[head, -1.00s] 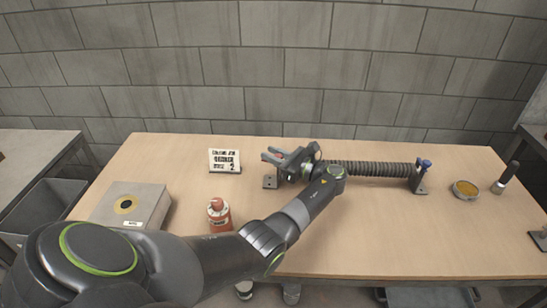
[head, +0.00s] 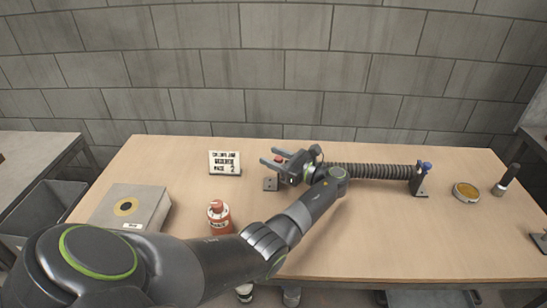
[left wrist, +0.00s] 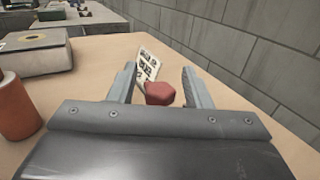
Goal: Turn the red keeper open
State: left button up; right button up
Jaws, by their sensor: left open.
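The red keeper (left wrist: 159,93) shows in the left wrist view between the two fingers of my left gripper (left wrist: 160,72). The fingers stand apart on either side of it; I cannot tell whether either one touches it. In the head view my left gripper (head: 271,156) is open at the left end of the dark ribbed mesh tube (head: 372,170), and a bit of the red keeper shows between its fingers. My gripper and wrist hide most of that end. A blue keeper (head: 427,165) sits on the bracket at the tube's right end. My right gripper is not in view.
A small sign (head: 225,162) stands left of the tube. A red bottle (head: 219,217) and a grey box (head: 127,206) are at the left of the table (head: 420,225). A round yellow-topped tin (head: 466,191) lies at the right. The front middle right is clear.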

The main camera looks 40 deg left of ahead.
pick_arm(q)
jog(key=d+b, duration=0.4)
jog(key=d, duration=1.3)
jog(key=shift+w, duration=0.35)
